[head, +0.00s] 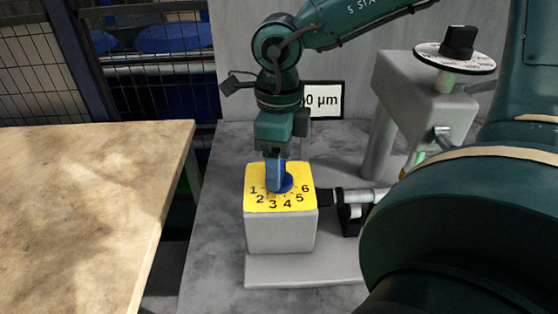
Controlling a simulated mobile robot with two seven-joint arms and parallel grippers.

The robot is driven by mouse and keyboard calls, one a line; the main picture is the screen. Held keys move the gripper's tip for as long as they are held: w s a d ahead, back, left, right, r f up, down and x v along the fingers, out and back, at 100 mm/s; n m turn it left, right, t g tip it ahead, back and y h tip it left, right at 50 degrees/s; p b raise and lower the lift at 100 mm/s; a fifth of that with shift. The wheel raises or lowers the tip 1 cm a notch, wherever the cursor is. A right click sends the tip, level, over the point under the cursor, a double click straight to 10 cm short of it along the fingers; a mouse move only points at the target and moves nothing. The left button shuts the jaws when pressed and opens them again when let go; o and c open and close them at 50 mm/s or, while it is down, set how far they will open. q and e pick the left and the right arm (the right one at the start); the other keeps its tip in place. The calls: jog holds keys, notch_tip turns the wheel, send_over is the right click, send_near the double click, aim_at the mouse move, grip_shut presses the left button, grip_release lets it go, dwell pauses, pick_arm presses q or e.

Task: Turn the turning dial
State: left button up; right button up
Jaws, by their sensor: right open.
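A blue turning dial (287,184) sits on a yellow plate numbered 1 to 6, on top of a grey box (280,232). Its raised blue grip stands upright and points toward the low numbers at the front left. My right gripper (275,160) comes down from above, directly over the dial. Its jaws are open around or just above the blue grip; I cannot tell whether they touch it. The gripper hides the back of the yellow plate. My left gripper is out of view.
A black knob on a white marked disc (458,56) stands on a grey housing at the right. A small display (325,100) is behind my gripper. A shaft joins the box's right side. A wooden table (80,210) lies left, across a gap.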

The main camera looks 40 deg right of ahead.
jog(key=shift+f, duration=0.3)
jog(key=shift+c, duration=0.5)
jog(key=c, duration=0.9)
